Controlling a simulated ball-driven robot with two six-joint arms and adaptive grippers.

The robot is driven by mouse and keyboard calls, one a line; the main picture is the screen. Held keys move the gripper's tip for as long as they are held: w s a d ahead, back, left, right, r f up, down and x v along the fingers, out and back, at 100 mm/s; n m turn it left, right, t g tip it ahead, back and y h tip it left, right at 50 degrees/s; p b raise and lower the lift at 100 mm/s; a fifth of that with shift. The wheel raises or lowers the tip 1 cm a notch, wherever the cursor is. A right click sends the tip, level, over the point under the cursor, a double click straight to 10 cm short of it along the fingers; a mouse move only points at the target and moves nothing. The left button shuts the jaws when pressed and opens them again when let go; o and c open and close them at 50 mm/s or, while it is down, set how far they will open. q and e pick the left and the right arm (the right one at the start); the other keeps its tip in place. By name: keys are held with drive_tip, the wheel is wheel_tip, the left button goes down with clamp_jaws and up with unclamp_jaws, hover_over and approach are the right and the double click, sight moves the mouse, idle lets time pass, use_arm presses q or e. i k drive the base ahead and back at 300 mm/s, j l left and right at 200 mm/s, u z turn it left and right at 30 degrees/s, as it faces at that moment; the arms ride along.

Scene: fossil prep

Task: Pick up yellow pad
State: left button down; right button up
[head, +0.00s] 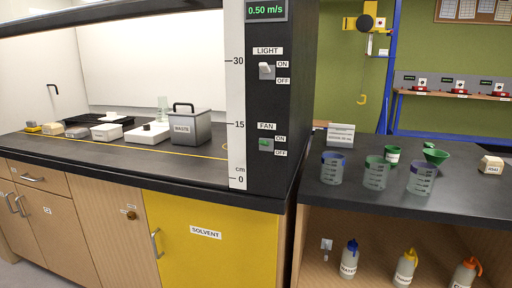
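I see no thing that is clearly a yellow pad. At the far left of the hood's dark worktop sits a small dark and yellow item (32,127). Beside it is a pale yellowish block with a label (53,128). Both are too small to tell what they are. Neither of my grippers shows in the head view.
On the hood worktop (150,170) stand small labelled boxes (106,132), a black tray (95,119) and a grey waste bin (190,128). A panel post (237,100) separates it from the right bench, which holds several beakers (375,173). A yellow solvent cabinet (205,255) is below.

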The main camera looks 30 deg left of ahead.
sight(31, 126)
drive_tip(key=u, duration=2.45)
drive_tip(key=i+j+u, duration=0.3)
drive_tip(key=i, duration=0.4)
drive_tip(key=i+j+u, duration=0.25)
drive_tip(key=i, duration=0.45)
drive_tip(key=i+u, duration=0.3)
drive_tip(key=i, duration=0.4)
